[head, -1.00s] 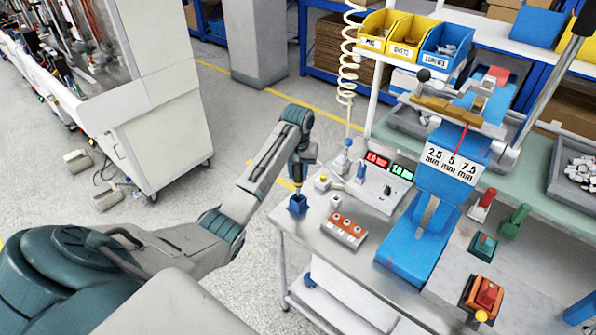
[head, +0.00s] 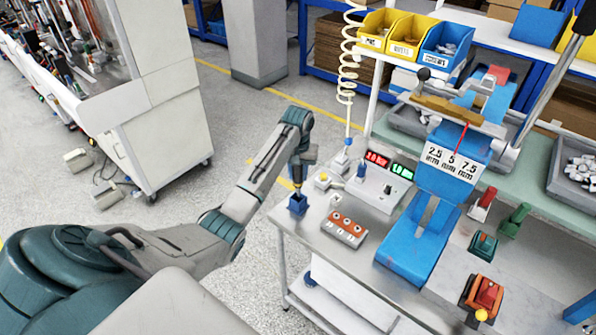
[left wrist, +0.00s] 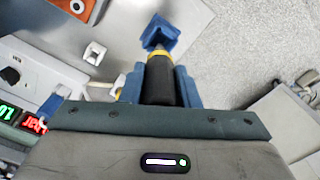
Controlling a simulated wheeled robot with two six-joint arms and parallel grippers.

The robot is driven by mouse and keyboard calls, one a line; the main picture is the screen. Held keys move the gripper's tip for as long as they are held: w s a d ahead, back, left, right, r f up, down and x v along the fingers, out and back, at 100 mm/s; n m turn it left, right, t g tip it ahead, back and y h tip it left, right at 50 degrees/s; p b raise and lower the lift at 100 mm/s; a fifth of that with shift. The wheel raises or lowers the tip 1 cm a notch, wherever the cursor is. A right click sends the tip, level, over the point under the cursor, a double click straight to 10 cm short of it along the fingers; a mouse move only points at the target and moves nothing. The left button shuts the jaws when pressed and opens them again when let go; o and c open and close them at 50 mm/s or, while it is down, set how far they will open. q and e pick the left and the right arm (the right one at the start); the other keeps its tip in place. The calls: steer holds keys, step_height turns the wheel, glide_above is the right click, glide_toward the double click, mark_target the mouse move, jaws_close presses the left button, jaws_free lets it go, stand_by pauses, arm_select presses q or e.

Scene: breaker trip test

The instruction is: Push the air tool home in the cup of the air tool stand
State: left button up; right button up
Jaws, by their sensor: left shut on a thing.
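My left gripper (head: 298,181) is at the near left corner of the metal bench, above the small blue air tool stand (head: 297,205). In the left wrist view its two blue fingers are shut on the dark air tool (left wrist: 160,82), which has a yellow band near its far end. The tool points at the blue cup of the stand (left wrist: 160,36). The tool's tip is at the cup, but I cannot tell how deep it sits. The cup's inside is largely hidden. My right gripper is in neither view.
A control box with red and green displays (head: 380,182) and a coiled hose (head: 347,75) stand behind. A large blue press (head: 420,235) fills the bench's middle. Open floor lies left.

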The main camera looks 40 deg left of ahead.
mark_target(298, 184)
arm_select(q)
steer(key=shift+f, duration=0.85)
steer(key=shift+f, duration=0.6)
steer(key=shift+f+b, duration=0.4)
steer(key=shift+f, duration=0.75)
steer(key=o, duration=1)
steer(key=shift+o, duration=0.2)
steer(key=shift+r, duration=0.1)
